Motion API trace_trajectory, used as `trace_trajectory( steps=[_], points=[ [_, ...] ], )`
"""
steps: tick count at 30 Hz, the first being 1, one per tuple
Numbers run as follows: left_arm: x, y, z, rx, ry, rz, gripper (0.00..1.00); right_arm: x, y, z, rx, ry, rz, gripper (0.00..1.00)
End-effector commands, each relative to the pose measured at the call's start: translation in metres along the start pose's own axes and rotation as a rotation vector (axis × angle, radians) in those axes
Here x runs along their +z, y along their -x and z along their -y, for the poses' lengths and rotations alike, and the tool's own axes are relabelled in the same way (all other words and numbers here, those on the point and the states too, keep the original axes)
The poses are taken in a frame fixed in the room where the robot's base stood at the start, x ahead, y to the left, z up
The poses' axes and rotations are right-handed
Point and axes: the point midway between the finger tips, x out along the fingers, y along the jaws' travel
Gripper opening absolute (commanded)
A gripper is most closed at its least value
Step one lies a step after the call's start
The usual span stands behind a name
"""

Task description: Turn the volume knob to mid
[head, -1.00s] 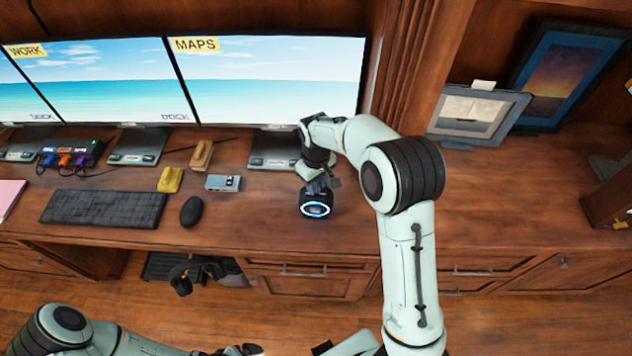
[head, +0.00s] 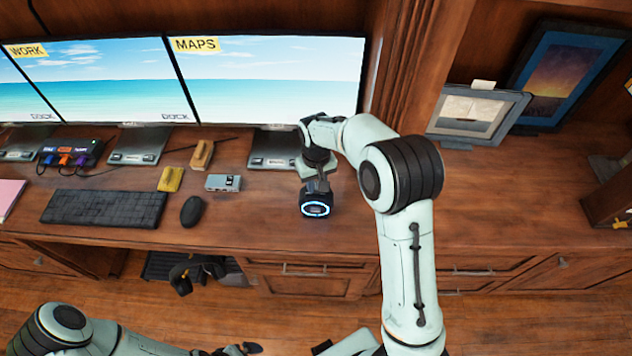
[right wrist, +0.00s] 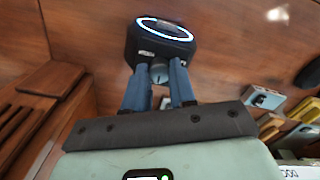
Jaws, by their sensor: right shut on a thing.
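A small black round device with a glowing blue-white ring (head: 315,208) stands on the desk in front of the right monitor. In the right wrist view the ringed device (right wrist: 160,42) is at the top, with a small grey knob (right wrist: 159,72) on the side facing my gripper. My right gripper (right wrist: 159,80) has its two blue fingers on either side of this knob, shut on it. In the head view my right gripper (head: 316,187) is just behind the device, partly hidden. The knob's pointer or setting is not readable. My left arm lies along the bottom edge; its jaws are not clear.
Left of the device are a grey box (head: 223,182), a mouse (head: 191,211), a yellow block (head: 171,179) and a keyboard (head: 104,208). Monitors (head: 280,85) stand behind. Picture frames (head: 478,112) lean at the right. The desktop right of my arm is mostly clear.

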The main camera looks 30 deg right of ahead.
Motion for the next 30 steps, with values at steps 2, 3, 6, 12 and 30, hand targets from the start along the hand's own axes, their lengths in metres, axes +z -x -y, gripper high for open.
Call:
trace_trajectory(
  steps=[2, 3, 6, 12, 30],
  points=[
    [0.000, 0.000, 0.000, 0.000, 0.000, 0.000, 1.00, 0.000, 0.000, 0.000, 0.000, 0.001, 0.001, 0.00],
    [0.000, 0.000, 0.000, 0.000, 0.000, 0.000, 1.00, 0.000, 0.000, 0.000, 0.000, 0.001, 0.001, 0.32],
    [0.000, 0.000, 0.000, 0.000, 0.000, 0.000, 1.00, 0.000, 0.000, 0.000, 0.000, 0.001, 0.001, 0.52],
    [0.000, 0.000, 0.000, 0.000, 0.000, 0.000, 1.00, 0.000, 0.000, 0.000, 0.000, 0.001, 0.001, 0.52],
    [-0.008, 0.011, -0.007, 0.004, -0.004, -0.011, 1.00, -0.002, 0.098, 0.000, -0.001, 0.002, -0.006, 0.52]
  ],
)
